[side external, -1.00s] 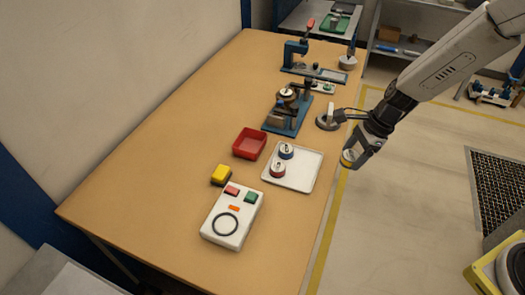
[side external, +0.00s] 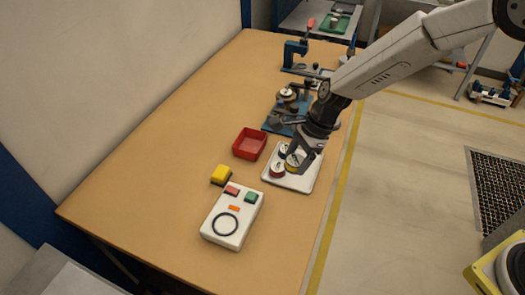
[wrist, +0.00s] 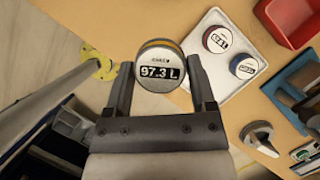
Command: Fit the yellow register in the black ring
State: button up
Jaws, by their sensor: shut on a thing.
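The yellow register (wrist: 159,66) is a round meter with a white face reading 97.3 L and a yellow band at its rim. My gripper (wrist: 160,80) is shut on it, one finger on each side. In the side view my gripper (side external: 297,158) holds the register (side external: 292,162) over or beside the white tray; its height there is hard to tell. The black ring (side external: 227,223) is on the front part of the white box (side external: 217,237), to the lower left of my gripper, and nothing is seen in it.
A white tray (side external: 305,182) holds a red-banded register (side external: 277,170) and a blue-banded one, partly hidden in the side view. Blue fixtures stand behind. The left of the table is clear.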

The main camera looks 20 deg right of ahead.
jog(key=a+n, duration=0.2)
jog(key=a, duration=0.8)
jog(key=n+g, duration=0.1)
send_over(222, 227)
jog(key=d, duration=0.1)
jog(key=shift+w+d+f, duration=0.2)
jog(key=shift+f, duration=0.15)
jog(key=shift+f, duration=1.85)
jog(key=shift+f, duration=2.4)
dwell(1.7)
